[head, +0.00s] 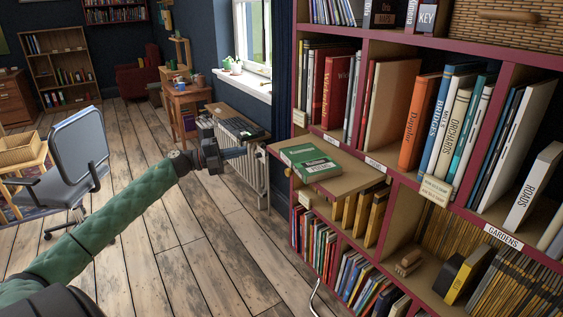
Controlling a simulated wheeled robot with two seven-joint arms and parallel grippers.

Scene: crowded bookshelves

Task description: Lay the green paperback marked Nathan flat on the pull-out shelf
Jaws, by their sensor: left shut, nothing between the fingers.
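The green paperback (310,162) lies flat on the pull-out shelf (352,182), cover up, near the shelf's left end. It has a white label band, but the lettering is too small to read. My left gripper (238,153) is to the left of the pull-out shelf, apart from the book, in front of the radiator. It is shut and empty. My right gripper is not in view.
The red bookcase (405,180) fills the right side, with upright books above and below the pull-out shelf. A radiator (252,180) stands behind my left gripper. An office chair (80,155) stands at the left. The wooden floor (190,245) between is clear.

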